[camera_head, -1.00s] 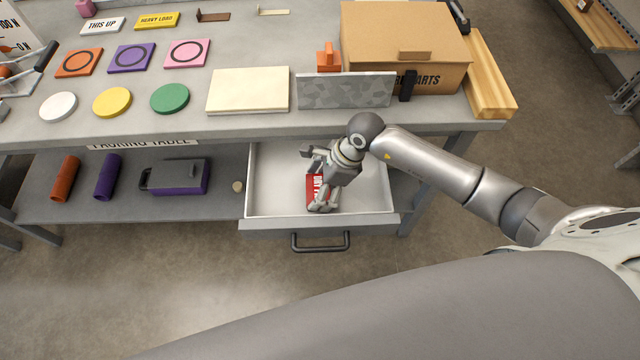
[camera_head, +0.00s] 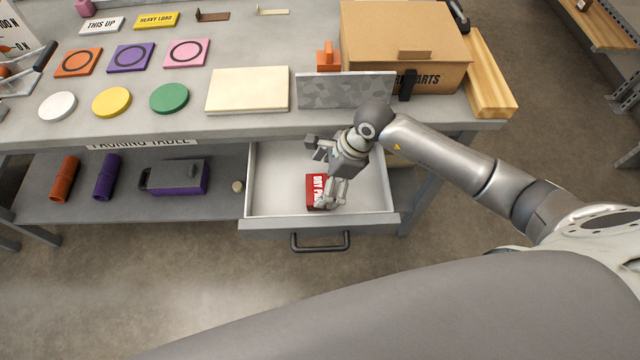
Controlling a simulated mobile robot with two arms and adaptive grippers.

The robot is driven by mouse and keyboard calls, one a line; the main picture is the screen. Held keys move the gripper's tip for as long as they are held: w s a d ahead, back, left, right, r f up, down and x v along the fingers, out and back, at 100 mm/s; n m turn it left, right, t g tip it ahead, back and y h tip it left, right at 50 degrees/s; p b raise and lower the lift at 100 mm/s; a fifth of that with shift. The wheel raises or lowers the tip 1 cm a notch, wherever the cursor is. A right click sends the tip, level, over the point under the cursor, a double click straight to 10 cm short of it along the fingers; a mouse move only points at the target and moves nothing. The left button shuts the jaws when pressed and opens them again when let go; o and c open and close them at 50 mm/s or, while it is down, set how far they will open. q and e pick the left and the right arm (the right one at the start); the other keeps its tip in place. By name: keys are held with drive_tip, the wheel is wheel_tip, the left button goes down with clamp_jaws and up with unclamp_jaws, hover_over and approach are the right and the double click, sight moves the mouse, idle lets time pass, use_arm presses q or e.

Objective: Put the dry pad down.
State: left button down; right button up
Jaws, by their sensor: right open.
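The dry pad is a small red packet with white lettering (camera_head: 317,190). It lies in the open white drawer (camera_head: 270,180) under the table, near the middle of the drawer floor. My right gripper (camera_head: 323,176) is open above the drawer, just over and to the right of the dry pad, and its fingers hide part of the pad's right side. I cannot tell if a fingertip still touches the pad. My left gripper does not show.
The grey tabletop (camera_head: 235,125) holds coloured discs, square tiles, a cream board (camera_head: 248,90), a grey speckled panel (camera_head: 345,90) and a cardboard box (camera_head: 400,45). The lower shelf (camera_head: 130,205) holds tubes and a purple-grey case (camera_head: 178,178). The drawer's left part is clear.

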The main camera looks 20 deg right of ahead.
drive_tip(key=v, duration=0.9)
drive_tip(key=shift+b, duration=0.35)
drive_tip(key=shift+s+d, duration=0.1)
